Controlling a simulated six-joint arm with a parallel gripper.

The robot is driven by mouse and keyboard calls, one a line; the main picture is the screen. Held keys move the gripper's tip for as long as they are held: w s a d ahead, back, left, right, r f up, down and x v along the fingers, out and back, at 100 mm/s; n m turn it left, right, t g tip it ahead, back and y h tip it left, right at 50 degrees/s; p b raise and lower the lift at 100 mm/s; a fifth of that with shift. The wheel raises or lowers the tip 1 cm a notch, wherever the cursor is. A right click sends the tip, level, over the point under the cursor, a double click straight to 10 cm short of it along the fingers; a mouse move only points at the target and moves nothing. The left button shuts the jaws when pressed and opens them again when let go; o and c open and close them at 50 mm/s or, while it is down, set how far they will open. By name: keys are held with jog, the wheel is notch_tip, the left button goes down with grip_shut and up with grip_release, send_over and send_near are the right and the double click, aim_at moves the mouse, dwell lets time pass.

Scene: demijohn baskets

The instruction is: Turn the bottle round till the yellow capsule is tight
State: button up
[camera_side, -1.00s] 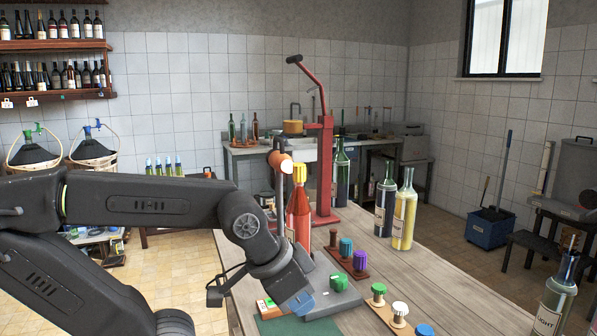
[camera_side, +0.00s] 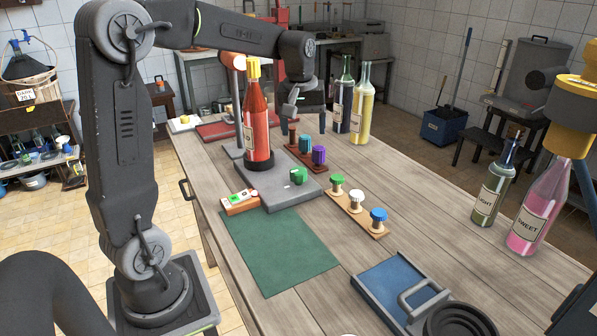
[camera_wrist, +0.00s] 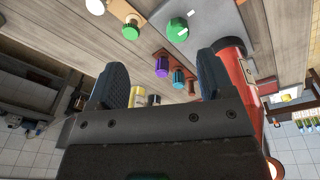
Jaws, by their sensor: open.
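The red bottle (camera_side: 257,125) stands upright in a dark ring on a grey base (camera_side: 285,185), with the yellow capsule (camera_side: 253,69) on its neck. An orange head on a post (camera_side: 239,110) is close beside the capsule; I cannot tell whether they touch. My gripper (camera_side: 304,110) points down just to the right of the bottle, open and apparently empty. In the wrist view my gripper (camera_wrist: 160,80) has its two dark fingers apart, and the red bottle (camera_wrist: 240,72) is just beyond the right finger. The capsule's tightness cannot be seen.
Purple and teal knobs (camera_side: 319,155) stand on a board near the gripper. A wooden strip (camera_side: 357,214) carries green, white and blue knobs. A green knob (camera_side: 299,176) and a small display box (camera_side: 241,202) are at the base. The green mat (camera_side: 280,250) is clear.

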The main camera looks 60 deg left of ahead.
aim_at(299, 170)
jog(key=w+a+f+n+g, duration=0.1)
jog(key=w+a+f+n, duration=0.25)
jog(key=a, duration=0.45)
jog(key=shift+h, duration=0.3)
jog(key=f, duration=1.4)
jog(key=shift+s+d+f, duration=0.15)
jog(key=shift+s+d, duration=0.05)
jog(key=c, duration=0.9)
